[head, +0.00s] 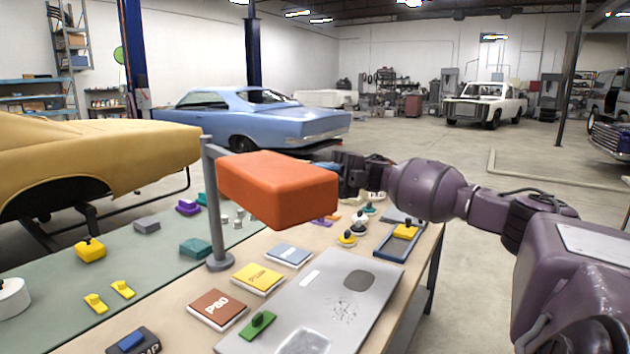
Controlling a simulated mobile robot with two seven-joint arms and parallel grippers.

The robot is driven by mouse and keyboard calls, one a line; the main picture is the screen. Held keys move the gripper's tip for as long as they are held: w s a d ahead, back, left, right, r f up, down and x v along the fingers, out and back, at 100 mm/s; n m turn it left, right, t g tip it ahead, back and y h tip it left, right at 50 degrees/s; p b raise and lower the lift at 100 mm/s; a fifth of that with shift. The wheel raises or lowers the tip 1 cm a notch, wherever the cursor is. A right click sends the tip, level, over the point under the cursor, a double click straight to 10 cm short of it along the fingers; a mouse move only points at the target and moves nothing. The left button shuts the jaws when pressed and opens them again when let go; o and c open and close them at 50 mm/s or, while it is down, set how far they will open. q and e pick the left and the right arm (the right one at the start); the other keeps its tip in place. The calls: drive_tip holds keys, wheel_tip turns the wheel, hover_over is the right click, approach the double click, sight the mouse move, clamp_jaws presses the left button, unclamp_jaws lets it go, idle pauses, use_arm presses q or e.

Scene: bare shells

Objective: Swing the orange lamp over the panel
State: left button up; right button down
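The orange lamp (278,188) has a boxy head on a thin grey post (215,215) with a round base on the bench. Its head hangs above the bench, reaching right from the post. The grey metal panel (335,295) lies flat on the bench, in front and to the right of the post. It has a white label, a speckled patch and a shallow recess. My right gripper (347,176) is at the right end of the lamp head, partly hidden behind it. I cannot tell whether its fingers touch the lamp. My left gripper is out of view.
A blue-rimmed tray (381,245) and several knobs stand behind the panel. A green mat (140,275) covers the bench's left side. Cars stand beyond.

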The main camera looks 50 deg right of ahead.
idle(0.3)
drive_tip(key=c, duration=1.5)
unclamp_jaws()
drive_tip(key=o, duration=0.4)
drive_tip(key=shift+w, duration=0.15)
drive_tip(key=b+v, duration=0.1)
drive_tip(key=v, duration=0.9)
drive_tip(key=shift+d+b, duration=0.3)
drive_tip(key=shift+d, duration=0.1)
